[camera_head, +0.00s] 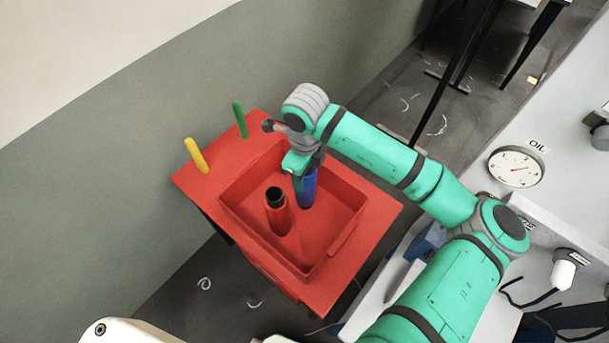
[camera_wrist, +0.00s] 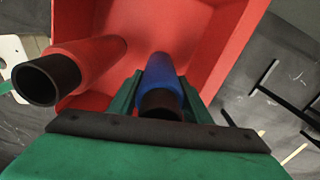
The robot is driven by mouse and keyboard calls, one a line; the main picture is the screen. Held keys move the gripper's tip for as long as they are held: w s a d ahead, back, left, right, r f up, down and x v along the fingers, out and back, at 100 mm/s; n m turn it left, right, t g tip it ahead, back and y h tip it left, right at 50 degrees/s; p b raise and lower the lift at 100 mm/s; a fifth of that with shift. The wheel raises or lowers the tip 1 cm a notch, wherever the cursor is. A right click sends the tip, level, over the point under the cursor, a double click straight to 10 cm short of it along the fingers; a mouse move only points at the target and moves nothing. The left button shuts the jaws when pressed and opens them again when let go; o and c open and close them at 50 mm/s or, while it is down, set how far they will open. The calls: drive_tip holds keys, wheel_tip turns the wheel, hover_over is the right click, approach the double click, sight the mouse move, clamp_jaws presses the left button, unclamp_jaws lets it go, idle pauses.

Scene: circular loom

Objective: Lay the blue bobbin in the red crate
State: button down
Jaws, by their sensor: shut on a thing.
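The blue bobbin (camera_head: 307,188) is upright inside the red crate (camera_head: 341,243), toward its back right part in the head view. My gripper (camera_head: 303,178) is shut on its upper part, one finger on each side. In the wrist view the blue bobbin (camera_wrist: 163,78) shows between the fingers of my gripper (camera_wrist: 158,92), with its dark end toward the camera. The red crate's floor (camera_wrist: 185,30) shows behind it. I cannot tell whether the bobbin's lower end touches the floor.
A red bobbin (camera_head: 278,215) with a dark top stands in the crate, left of the blue one and apart from it; it also shows in the wrist view (camera_wrist: 88,62). A yellow peg (camera_head: 196,156) and a green peg (camera_head: 240,120) rise behind the crate.

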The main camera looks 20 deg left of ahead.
drive_tip(key=shift+f, duration=0.1)
drive_tip(key=c, duration=0.9)
unclamp_jaws()
drive_tip(key=shift+c, duration=0.2)
wheel_tip(320, 180, up, 12)
drive_tip(key=shift+r, duration=0.15)
drive_tip(key=shift+w, duration=0.1)
